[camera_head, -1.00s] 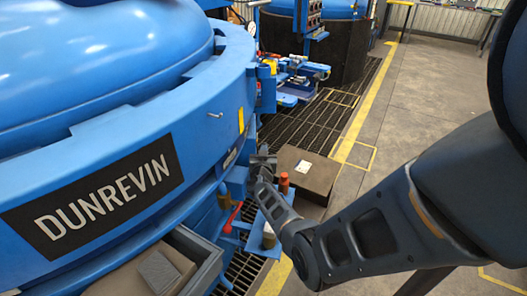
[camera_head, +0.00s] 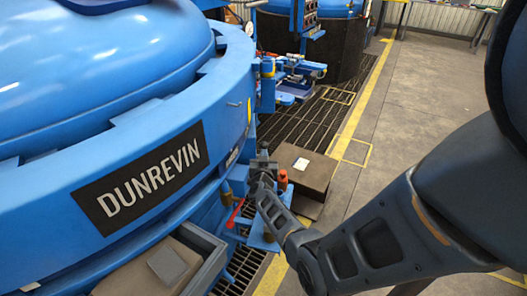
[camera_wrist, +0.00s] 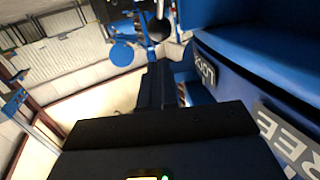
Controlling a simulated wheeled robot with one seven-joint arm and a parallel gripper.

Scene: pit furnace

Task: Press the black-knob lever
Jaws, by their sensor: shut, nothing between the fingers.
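My gripper (camera_head: 263,168) is at the right side of the blue furnace (camera_head: 80,185), low by its rim. Its jaws are shut and empty. In the wrist view, the dark fingers (camera_wrist: 158,82) point up the picture. A dark round knob (camera_wrist: 158,29), likely that of the black-knob lever, shows just beyond the fingertips. I cannot tell whether they touch. The lever's shaft is not clear there. In the head view, I cannot make out the black knob beside my gripper.
A red-handled lever (camera_head: 235,213) sits just left of and below my gripper, with an orange-topped part (camera_head: 283,179) to its right. A brown box (camera_head: 306,170) stands beyond on the floor. An open grey drawer (camera_head: 208,262) juts from the furnace. The concrete floor at right is clear.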

